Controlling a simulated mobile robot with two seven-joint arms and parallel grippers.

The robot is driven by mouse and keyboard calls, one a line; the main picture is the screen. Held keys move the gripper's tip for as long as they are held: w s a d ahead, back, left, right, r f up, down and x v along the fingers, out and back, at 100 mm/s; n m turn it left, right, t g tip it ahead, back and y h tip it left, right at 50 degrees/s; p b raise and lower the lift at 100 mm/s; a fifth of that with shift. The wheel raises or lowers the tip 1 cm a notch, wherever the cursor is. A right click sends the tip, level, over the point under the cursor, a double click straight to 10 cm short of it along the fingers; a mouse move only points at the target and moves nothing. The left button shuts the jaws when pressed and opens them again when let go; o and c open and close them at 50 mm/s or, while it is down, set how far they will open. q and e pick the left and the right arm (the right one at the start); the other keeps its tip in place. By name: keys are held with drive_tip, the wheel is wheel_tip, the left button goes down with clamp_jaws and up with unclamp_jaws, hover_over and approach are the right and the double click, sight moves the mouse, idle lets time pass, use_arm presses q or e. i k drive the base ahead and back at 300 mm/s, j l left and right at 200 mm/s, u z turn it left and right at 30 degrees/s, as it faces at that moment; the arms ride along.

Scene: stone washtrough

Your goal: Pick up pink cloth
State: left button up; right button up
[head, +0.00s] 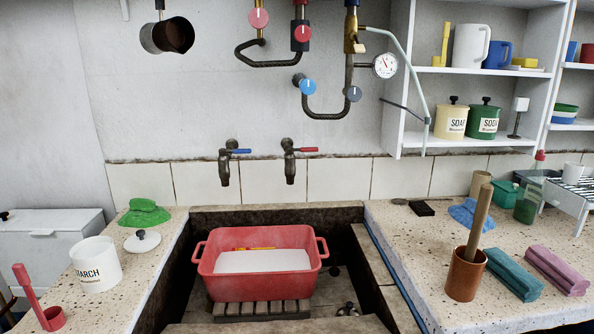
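The pink cloth (557,270) is a folded, ridged bundle on the speckled right counter (425,262), near its right side. It lies just right of a folded teal cloth (513,275), with a narrow gap between them. Nothing covers it. Neither of my grippers shows in the head view.
A brown pot (466,274) with an upright wooden stick stands left of the teal cloth. A blue cloth (474,214) and a green bottle (528,202) are behind. A white rack (570,196) stands at the right. A red tub (262,284) sits in the stone trough.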

sight(569, 281)
drive_tip(key=z, duration=1.5)
